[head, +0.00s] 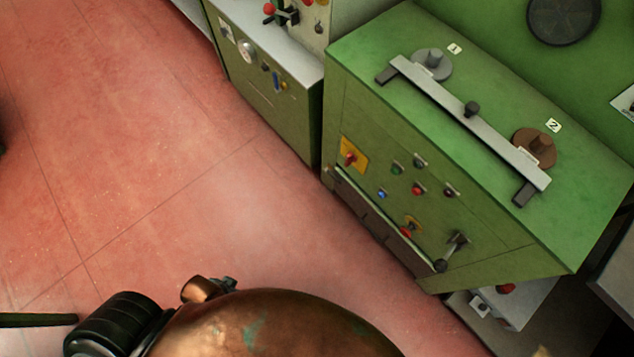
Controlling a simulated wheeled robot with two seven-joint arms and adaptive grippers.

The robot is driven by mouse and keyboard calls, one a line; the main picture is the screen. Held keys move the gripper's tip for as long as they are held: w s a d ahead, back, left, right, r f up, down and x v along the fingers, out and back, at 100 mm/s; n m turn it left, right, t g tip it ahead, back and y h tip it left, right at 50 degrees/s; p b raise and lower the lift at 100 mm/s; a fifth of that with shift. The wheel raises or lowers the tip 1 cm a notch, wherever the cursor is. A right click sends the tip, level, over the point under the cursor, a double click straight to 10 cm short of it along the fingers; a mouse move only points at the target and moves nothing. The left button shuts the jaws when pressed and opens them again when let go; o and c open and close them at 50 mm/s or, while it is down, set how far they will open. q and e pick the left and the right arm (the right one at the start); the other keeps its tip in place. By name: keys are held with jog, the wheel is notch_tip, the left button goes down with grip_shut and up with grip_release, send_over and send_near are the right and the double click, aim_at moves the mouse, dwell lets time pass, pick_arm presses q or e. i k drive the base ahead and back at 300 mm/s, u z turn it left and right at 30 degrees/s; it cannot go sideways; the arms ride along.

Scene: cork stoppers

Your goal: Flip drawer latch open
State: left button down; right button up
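A green machine cabinet (400,170) stands at the right with its front face toward the open floor. A dark lever with a round black knob (441,265) sticks out low on the right part of that front; I cannot tell for sure whether it is the drawer latch. A long brown, recessed strip (378,222) with a light edge runs along the lower front, left of the lever. I cannot make out a clearly separate drawer. Neither of my grippers shows, and nothing of mine visibly touches the cabinet.
A yellow plate with a red switch (350,157) and several coloured buttons dot the cabinet front. A grey bar (470,118) spans the top between two knobs. Another cabinet (270,85) adjoins at the back left. The red floor (130,150) is clear at left.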

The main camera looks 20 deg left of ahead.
aim_at(326, 168)
jog(key=z, duration=2.25)
jog(key=k, duration=0.95)
jog(key=u, duration=1)
